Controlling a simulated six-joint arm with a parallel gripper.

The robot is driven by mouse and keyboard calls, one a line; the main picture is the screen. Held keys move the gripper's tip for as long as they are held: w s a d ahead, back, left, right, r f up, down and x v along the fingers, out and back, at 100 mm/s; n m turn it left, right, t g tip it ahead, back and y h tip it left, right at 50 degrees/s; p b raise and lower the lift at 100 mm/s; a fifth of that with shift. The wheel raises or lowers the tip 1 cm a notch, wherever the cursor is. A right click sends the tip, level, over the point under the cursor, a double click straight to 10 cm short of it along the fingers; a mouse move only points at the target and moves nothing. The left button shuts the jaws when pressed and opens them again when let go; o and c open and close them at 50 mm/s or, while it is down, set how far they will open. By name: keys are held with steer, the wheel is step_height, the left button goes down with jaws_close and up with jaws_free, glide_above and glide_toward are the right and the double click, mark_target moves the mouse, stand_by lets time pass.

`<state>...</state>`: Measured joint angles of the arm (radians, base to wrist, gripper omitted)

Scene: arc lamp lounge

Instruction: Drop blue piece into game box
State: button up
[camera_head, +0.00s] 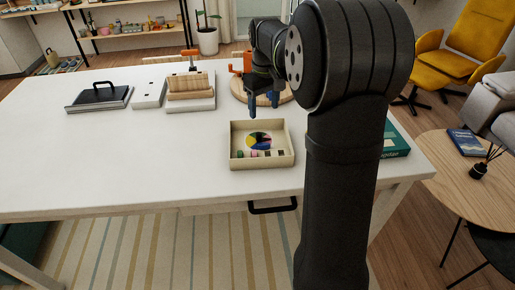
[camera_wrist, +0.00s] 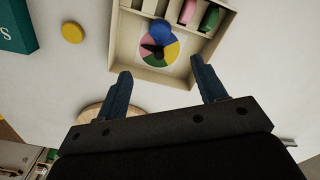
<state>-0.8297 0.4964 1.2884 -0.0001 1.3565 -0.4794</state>
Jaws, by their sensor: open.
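The game box (camera_head: 234,160) is a shallow cream tray on the white table, with a coloured spinner disc (camera_head: 259,139) inside and small pieces in compartments along its near side. In the wrist view a round blue piece (camera_wrist: 160,31) appears to lie inside the box, overlapping the edge of the spinner (camera_wrist: 172,50). It is hard to separate from the spinner's own blue sector. My gripper (camera_head: 263,108) is open and empty just above and behind the box's far wall. In the wrist view its fingers (camera_wrist: 160,70) are spread apart, with the box wall (camera_wrist: 155,74) beyond them.
A yellow disc (camera_wrist: 72,32) lies on the table beside the box. A teal book (camera_head: 393,141) is to the right, partly behind my arm. A round wooden board (camera_head: 283,95) lies behind the gripper. A wooden rack (camera_head: 191,85) and black-handled tray (camera_head: 99,97) stand left; the front-left table is clear.

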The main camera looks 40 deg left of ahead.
step_height(320, 180, up, 8)
steer(key=shift+f, duration=0.15)
stand_by(0.5)
step_height(320, 180, down, 17)
steer(key=shift+f, duration=0.2)
steer(key=shift+r, duration=0.95)
